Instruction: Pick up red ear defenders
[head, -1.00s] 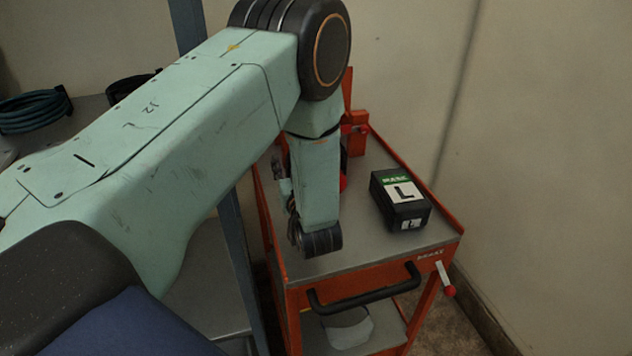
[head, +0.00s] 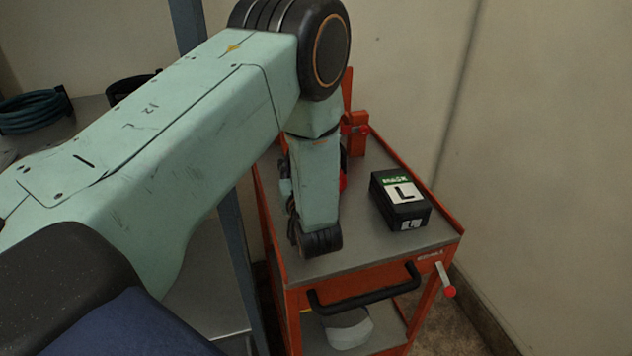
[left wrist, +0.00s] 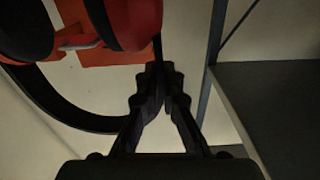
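The red ear defenders show in the left wrist view, with a red cup (left wrist: 135,22) and dark padding at the top left and a black headband (left wrist: 58,108) curving below. In the head view only a small red part (head: 343,181) shows past my arm. My left gripper (left wrist: 161,72) has its fingers drawn close together at the headband's right side. The band appears to run between the fingertips, though the contact is dark. In the head view my left arm hides most of that gripper. My right gripper is not in view.
The orange trolley (head: 385,263) has a grey top with raised edges and a black front handle. An orange upright stand (head: 355,135) is at its back. A black box (head: 402,200) marked L stands at its right. A coiled hose (head: 35,110) lies on a left shelf.

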